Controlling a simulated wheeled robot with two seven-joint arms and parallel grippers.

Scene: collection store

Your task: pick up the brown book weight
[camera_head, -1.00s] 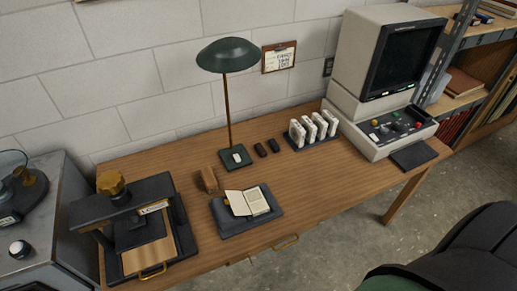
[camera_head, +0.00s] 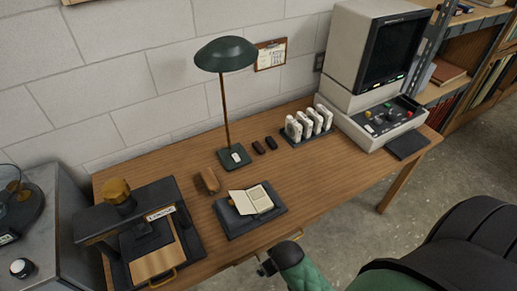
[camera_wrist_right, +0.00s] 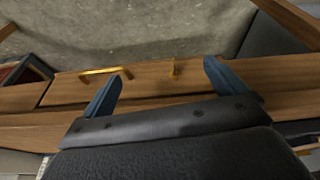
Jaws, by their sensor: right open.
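A small brown block (camera_head: 207,181) stands on the desk left of the open book. Two small dark pieces (camera_head: 258,147) lie side by side right of the lamp base; the other (camera_head: 271,143) is just right of it. I cannot tell for sure which of these is the brown book weight. In the head view my right arm reaches in at the bottom, below the desk's front edge. My left gripper is out of view.
An open book (camera_head: 252,199) lies on a dark pad at the desk's front. A green lamp (camera_head: 226,56), a rack of white pieces (camera_head: 309,123), a monitor unit (camera_head: 362,75) and a press (camera_head: 140,235) stand on the desk. Bare wood lies between book and rack.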

